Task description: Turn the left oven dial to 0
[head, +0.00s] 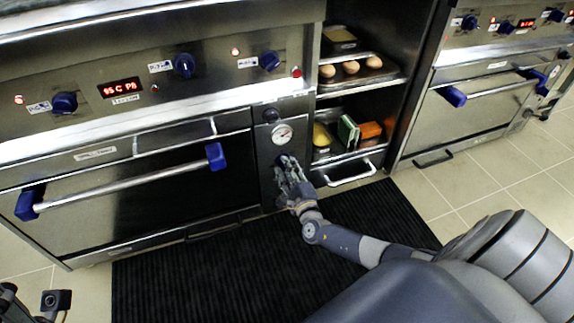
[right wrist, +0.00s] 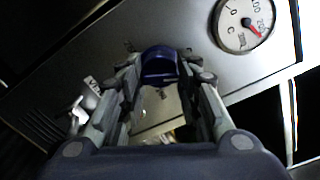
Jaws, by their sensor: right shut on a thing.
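The left oven (head: 130,170) fills the left of the head view. Its dark blue dial (right wrist: 160,65) sits on a narrow steel panel (head: 268,185), below a round white gauge (head: 282,133). My right gripper (head: 286,168) is shut on this dial, one finger on each side. In the head view the fingers hide most of the dial. The gauge, with a red needle, also shows in the right wrist view (right wrist: 245,25). Dark parts at the lower left edge may be my left gripper (head: 50,302); its jaws cannot be made out.
A blue-ended oven handle (head: 130,188) sticks out left of the panel. Shelves with eggs (head: 350,67) and food packs (head: 348,132) stand open to the right, above a drawer handle (head: 350,177). A second oven (head: 480,105) is farther right. A black mat (head: 230,275) covers the floor in front.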

